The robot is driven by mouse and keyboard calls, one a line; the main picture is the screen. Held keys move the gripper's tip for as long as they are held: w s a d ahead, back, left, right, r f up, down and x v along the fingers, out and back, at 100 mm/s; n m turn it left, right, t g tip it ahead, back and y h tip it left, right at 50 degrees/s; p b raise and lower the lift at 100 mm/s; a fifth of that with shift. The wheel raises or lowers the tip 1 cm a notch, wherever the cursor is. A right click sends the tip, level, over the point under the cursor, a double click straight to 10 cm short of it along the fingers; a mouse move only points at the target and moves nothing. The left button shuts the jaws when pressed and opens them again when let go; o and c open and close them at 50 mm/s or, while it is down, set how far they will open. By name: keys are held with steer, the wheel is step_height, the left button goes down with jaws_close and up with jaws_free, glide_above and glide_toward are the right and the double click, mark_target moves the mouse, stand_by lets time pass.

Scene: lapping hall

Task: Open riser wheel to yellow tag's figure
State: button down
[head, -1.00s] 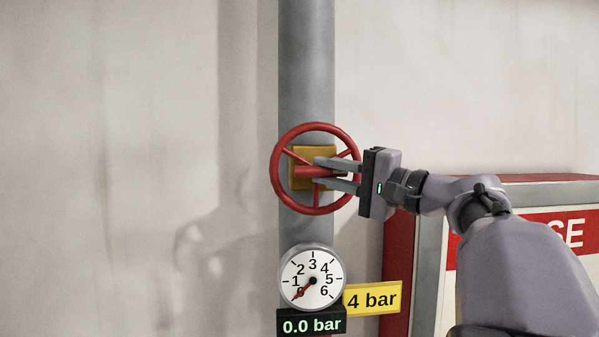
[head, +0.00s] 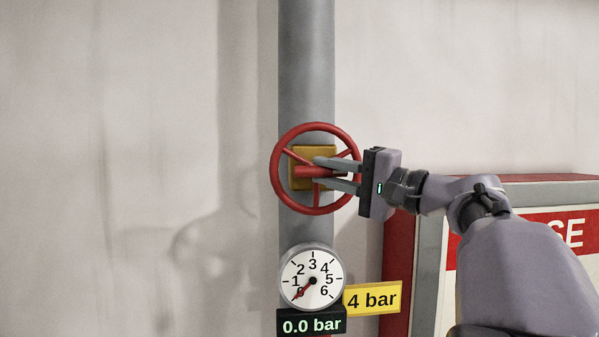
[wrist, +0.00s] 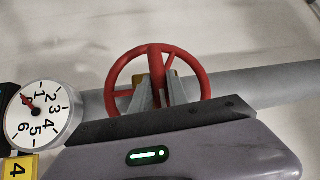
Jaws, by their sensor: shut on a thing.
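The red riser wheel (head: 316,211) is mounted on a brass-yellow block (head: 328,153) on a vertical grey pipe (head: 306,60). My gripper (head: 318,171) reaches in from the right, its two fingers shut on the wheel's red middle part. The wrist view also shows the wheel (wrist: 196,72) with the fingers (wrist: 152,92) at its middle. The round gauge (head: 313,265) below has its red needle at 0. The dark display (head: 311,324) reads 0.0 bar. The yellow tag (head: 372,299) reads 4 bar.
A red and grey cabinet (head: 400,262) with a partly hidden sign ending in "SE" stands at the right, behind my arm. The pale wall (head: 130,150) left of the pipe is bare, and that side is free.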

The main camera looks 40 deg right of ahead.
steer(key=shift+f+b, duration=0.15)
steer(key=shift+b, duration=0.35)
steer(key=shift+f+m+t+b, duration=0.25)
steer(key=shift+m+t+b, duration=0.3)
steer(key=shift+b, duration=0.5)
steer(key=shift+f+m+t+b, duration=0.15)
steer(key=shift+m+t+b, duration=0.5)
steer(key=shift+b, duration=0.55)
steer(key=m+t+h+b, duration=0.2)
steer(key=m+b, duration=0.1)
steer(key=shift+a+m+b, duration=0.1)
steer(key=shift+m+b, duration=0.2)
steer(key=shift+b, duration=0.1)
steer(key=shift+m+t+h+b, duration=0.6)
steer(key=shift+m+h+b, duration=0.4)
steer(key=shift+m, duration=0.3)
steer(key=shift+r, duration=0.2)
steer(key=c, duration=1.3)
jaws_free()
steer(key=shift+w, duration=0.1)
